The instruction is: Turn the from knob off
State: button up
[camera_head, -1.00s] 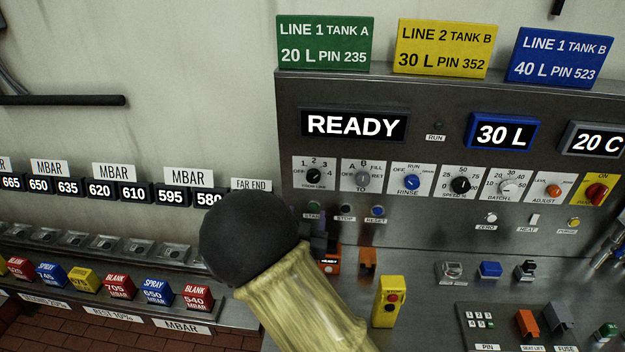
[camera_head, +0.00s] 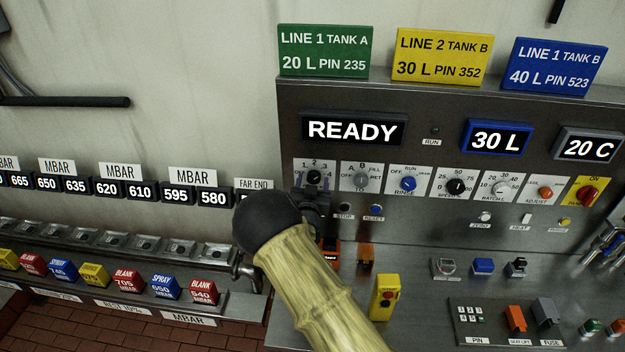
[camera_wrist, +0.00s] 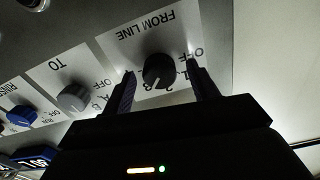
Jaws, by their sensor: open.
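The from knob (camera_wrist: 158,71) is a round black knob on a white plate lettered FROM LINE, with OFF, 1, 2 and 3 marks. It also shows in the head view (camera_head: 314,177) at the left end of the knob row. My gripper (camera_wrist: 160,78) is open, with one finger on each side of the knob. I cannot tell whether the fingers touch it. In the head view my gripper (camera_head: 312,198) is at the panel just below the knob, and my arm hides part of the area under it. The knob's exact setting is hard to read.
The grey TO knob (camera_head: 361,179) is close on the right, then the blue RINSE knob (camera_head: 408,183). The READY display (camera_head: 353,129) is above. A yellow button box (camera_head: 386,297) stands on the counter below. Small coloured blocks (camera_head: 127,280) line the left shelf.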

jog(key=c, duration=1)
